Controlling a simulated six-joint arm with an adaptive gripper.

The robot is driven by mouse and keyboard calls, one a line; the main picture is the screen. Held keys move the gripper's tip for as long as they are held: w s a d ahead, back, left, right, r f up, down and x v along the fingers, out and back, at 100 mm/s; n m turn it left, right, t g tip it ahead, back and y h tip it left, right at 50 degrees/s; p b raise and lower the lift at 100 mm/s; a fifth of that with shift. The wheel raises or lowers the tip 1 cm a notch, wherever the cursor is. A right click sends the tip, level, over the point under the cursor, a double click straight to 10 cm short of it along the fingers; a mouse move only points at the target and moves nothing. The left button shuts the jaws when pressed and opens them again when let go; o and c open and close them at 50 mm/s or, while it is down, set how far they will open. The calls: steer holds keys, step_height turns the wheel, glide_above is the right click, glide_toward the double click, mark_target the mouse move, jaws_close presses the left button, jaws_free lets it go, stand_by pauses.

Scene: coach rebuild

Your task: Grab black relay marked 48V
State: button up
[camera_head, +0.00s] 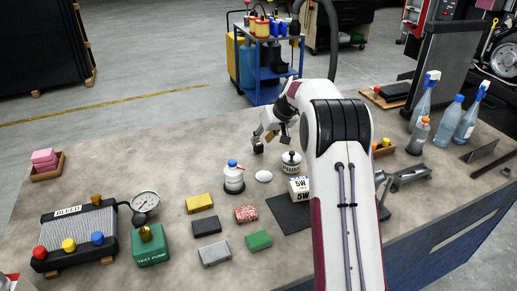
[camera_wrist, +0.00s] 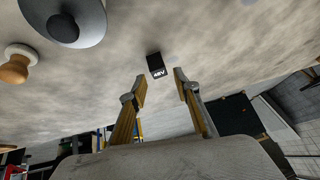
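The black relay (camera_wrist: 156,65) is a small dark block with white 48V lettering on its face. In the wrist view it stands on the grey worktop, just beyond my fingertips and roughly in line with the gap between them. My gripper (camera_wrist: 162,91) is open, with its two fingers apart and nothing between them. In the head view my gripper (camera_head: 270,139) is low near the far edge of the bench. I cannot clearly tell the relay from the dark fingertips there.
A white bottle with a blue cap (camera_head: 233,176), a white round pot (camera_head: 291,161) and a white oval item (camera_head: 263,176) stand nearby. Several coloured blocks, a green test pump box (camera_head: 150,249) and a gauge (camera_head: 145,201) lie nearer. A blue cart (camera_head: 270,72) stands behind the bench.

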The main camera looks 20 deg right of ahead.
mark_target(259, 144)
steer(key=shift+d+x, duration=0.1)
steer(key=shift+x, duration=0.7)
steer(key=shift+d+x, duration=0.15)
steer(key=shift+x, duration=1.65)
steer(key=shift+s+a, duration=0.1)
steer(key=c, duration=0.8)
